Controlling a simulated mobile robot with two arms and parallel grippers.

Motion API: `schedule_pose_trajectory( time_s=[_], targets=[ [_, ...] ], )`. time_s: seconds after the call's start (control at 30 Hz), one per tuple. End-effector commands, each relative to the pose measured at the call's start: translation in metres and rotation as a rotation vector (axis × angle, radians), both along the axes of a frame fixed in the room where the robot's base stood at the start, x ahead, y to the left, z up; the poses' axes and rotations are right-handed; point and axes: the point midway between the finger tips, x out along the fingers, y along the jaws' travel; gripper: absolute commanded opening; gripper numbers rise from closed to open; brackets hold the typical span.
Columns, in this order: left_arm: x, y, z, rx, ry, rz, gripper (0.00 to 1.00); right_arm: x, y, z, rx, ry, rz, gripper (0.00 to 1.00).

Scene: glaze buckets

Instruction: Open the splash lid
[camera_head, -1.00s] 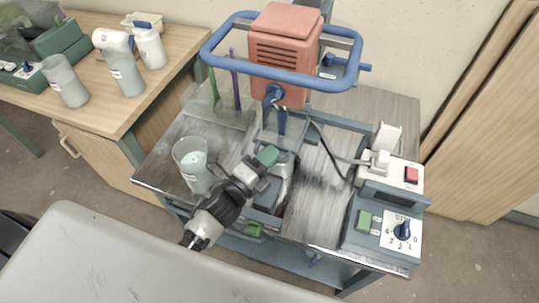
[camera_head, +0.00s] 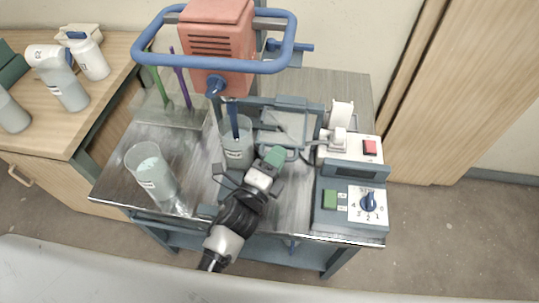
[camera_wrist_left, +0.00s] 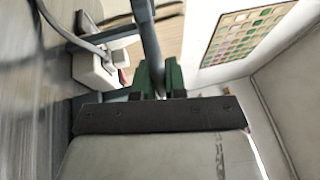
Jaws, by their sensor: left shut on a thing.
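The splash lid (camera_head: 286,126) is a clear panel in a blue-grey frame, to the right of the mixing bucket (camera_head: 237,153) in the head view. It looks swung away from over that bucket, whose top shows uncovered. The blue shaft of the orange mixer (camera_head: 220,45) reaches down into the bucket. My left gripper (camera_head: 273,157) has green fingertips at the lid's near edge. In the left wrist view the fingertips (camera_wrist_left: 158,75) are shut on a blue-grey bar (camera_wrist_left: 146,35), which looks like the lid's handle. My right gripper is not in view.
A control box (camera_head: 350,200) with a dial and a socket block (camera_head: 350,148) stand close right of the lid. A clear bucket (camera_head: 152,175) stands on the cart's left side. A blue guard rail (camera_head: 215,65) surrounds the mixer above.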

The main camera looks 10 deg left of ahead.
Motion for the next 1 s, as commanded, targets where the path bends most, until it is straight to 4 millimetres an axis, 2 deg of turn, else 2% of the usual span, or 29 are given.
schedule_pose_trajectory(
  time_s=[0.1,0.13,0.27,0.63,0.77,1.0],
  targets=[
    [0.000,0.000,0.000,0.002,0.000,0.000,0.00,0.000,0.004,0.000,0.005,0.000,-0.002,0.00],
    [0.000,0.000,0.000,0.002,0.000,0.000,0.17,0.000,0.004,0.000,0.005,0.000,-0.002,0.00],
    [0.000,0.001,0.000,0.002,0.000,0.000,0.37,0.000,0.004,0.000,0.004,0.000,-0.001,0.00],
    [-0.006,0.003,-0.002,0.002,0.000,0.000,0.38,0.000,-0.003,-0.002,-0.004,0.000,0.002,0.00],
    [-0.024,0.012,-0.008,0.003,0.003,0.001,0.38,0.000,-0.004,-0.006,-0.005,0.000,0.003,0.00],
    [-0.067,0.032,-0.017,0.003,0.003,0.000,0.38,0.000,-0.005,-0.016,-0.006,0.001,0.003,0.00]
  ],
)
